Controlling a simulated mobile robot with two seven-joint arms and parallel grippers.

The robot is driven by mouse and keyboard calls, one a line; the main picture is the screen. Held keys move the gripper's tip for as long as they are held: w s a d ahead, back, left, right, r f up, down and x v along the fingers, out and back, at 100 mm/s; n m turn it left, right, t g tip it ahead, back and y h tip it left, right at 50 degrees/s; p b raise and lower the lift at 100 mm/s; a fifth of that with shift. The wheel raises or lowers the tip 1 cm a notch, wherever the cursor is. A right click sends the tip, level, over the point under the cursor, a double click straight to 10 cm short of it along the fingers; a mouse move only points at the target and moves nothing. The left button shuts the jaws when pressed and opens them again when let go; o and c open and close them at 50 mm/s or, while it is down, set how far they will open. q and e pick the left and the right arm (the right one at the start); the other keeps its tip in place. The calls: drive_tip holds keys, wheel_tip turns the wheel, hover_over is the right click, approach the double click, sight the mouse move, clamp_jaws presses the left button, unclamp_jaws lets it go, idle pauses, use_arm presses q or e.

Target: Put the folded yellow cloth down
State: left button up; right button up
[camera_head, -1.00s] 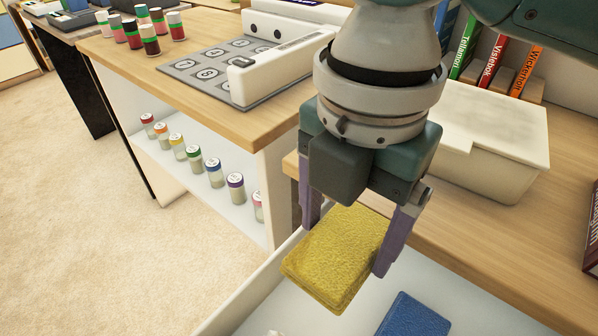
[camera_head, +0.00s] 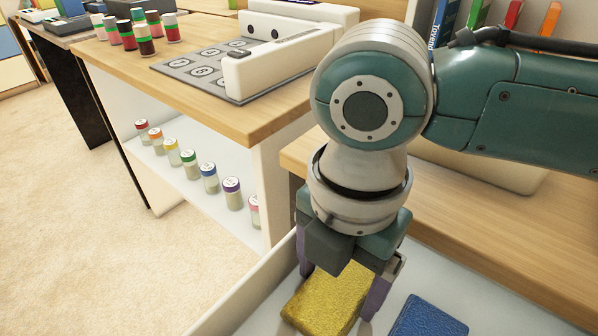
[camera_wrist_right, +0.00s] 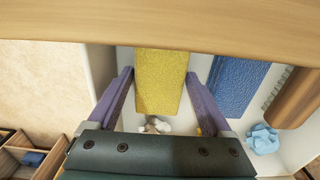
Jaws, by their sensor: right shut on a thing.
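The folded yellow cloth (camera_head: 328,303) is a thick textured block inside a white open drawer or bin. My right gripper (camera_head: 336,290) points down with its purple fingers on either side of the cloth, shut on it. In the right wrist view the yellow cloth (camera_wrist_right: 160,80) lies between the two fingers. A folded blue cloth (camera_head: 426,318) lies just right of it, apart from it. It also shows in the right wrist view (camera_wrist_right: 235,85). I cannot tell whether the yellow cloth touches the drawer floor. My left gripper is not in view.
The drawer's white wall (camera_head: 245,295) stands close on the left. A wooden counter (camera_head: 470,225) edges the drawer on the right. Crumpled pale blue paper (camera_wrist_right: 262,139) and a white crumpled scrap (camera_wrist_right: 156,125) lie in the drawer. Small jars (camera_head: 208,178) line a shelf at left.

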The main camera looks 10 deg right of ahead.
sight(337, 285)
drive_tip(key=o, duration=1)
wheel_tip(337, 285, up, 12)
drive_tip(key=p, duration=0.5)
drive_tip(key=shift+r, duration=0.15)
